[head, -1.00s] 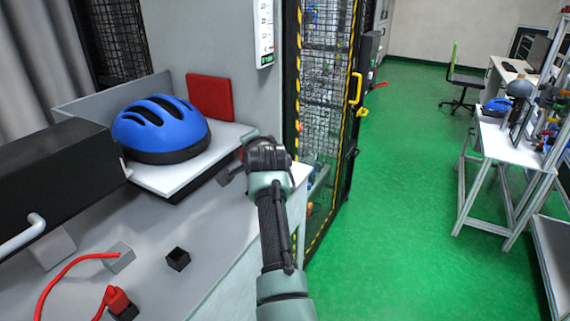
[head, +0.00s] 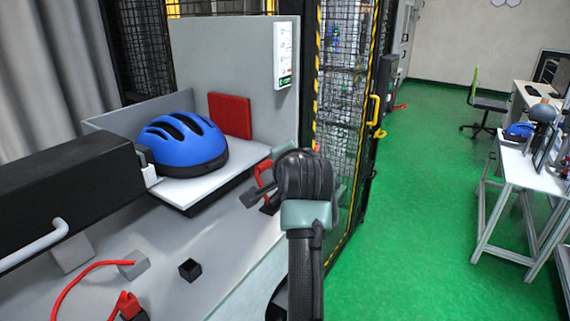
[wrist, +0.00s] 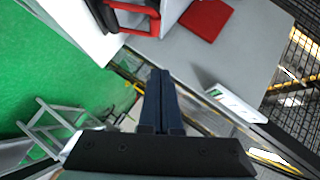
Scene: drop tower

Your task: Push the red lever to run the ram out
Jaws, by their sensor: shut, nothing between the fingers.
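The red lever (head: 263,172) stands at the right end of the bench, just right of the white platform; my arm partly hides its base. It also shows at the top of the wrist view (wrist: 136,8). My gripper (head: 249,196) is shut and empty, close to the lever in the head view. In the wrist view its fingertips (wrist: 160,74) are together, with the lever beyond them to the upper left and a visible gap between. The black ram housing (head: 70,198) lies at left, its pale end close to the blue helmet (head: 182,145) on the platform (head: 215,184).
A red pad (head: 230,116) stands upright behind the helmet. A small black box (head: 190,270), a grey block (head: 134,266) and a red cable lie on the bench. A mesh cage with yellow-black edging stands right of the bench.

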